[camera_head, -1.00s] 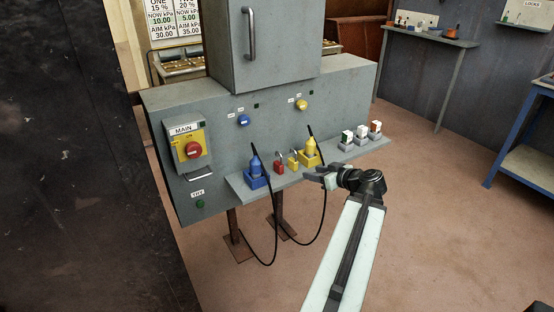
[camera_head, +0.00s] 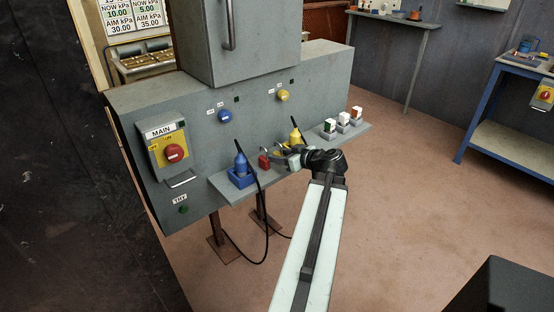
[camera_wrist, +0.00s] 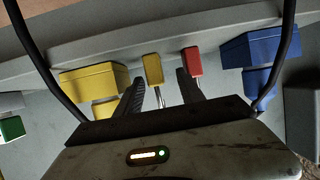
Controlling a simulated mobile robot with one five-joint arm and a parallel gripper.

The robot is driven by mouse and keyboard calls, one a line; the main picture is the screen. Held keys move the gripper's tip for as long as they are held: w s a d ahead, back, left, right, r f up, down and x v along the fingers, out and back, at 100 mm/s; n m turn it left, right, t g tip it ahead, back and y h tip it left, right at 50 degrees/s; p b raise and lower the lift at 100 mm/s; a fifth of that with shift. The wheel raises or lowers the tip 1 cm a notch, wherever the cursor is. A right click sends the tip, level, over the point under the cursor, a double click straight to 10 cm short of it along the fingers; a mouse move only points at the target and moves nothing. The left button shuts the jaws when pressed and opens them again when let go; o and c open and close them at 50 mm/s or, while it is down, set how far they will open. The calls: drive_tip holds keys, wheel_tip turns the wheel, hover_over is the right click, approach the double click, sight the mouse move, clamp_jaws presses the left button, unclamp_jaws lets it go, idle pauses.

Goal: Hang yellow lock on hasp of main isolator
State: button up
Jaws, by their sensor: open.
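The yellow lock (camera_wrist: 153,70) shows in the wrist view between my open fingers, nearer the left one. The red lock (camera_wrist: 192,62) is just beside it, close to the right fingertip. My gripper (camera_wrist: 161,82) is open, and I see no contact with the yellow lock. In the head view my gripper (camera_head: 284,156) is at the shelf and mostly hides the yellow lock. The main isolator (camera_head: 167,148) is at the left of the grey panel, with a red knob on a yellow plate. Its metal hasp (camera_head: 181,180) sticks out below, with no lock seen on it.
The shelf (camera_head: 222,187) also bears a blue plug in its socket (camera_head: 241,174), a yellow plug (camera_head: 295,135) and several small blocks (camera_head: 343,120). Black cables loop below and cross both sides of the wrist view. Open floor lies to the right.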

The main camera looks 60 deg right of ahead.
drive_tip(key=b+x, duration=0.1)
drive_tip(key=x, duration=0.1)
drive_tip(key=b+x, duration=0.1)
drive_tip(key=x, duration=0.2)
drive_tip(key=shift+s+d, duration=0.1)
drive_tip(key=shift+d, duration=0.15)
clamp_jaws()
drive_tip(key=shift+r, duration=0.1)
wheel_tip(320, 180, up, 10)
drive_tip(key=p, duration=1)
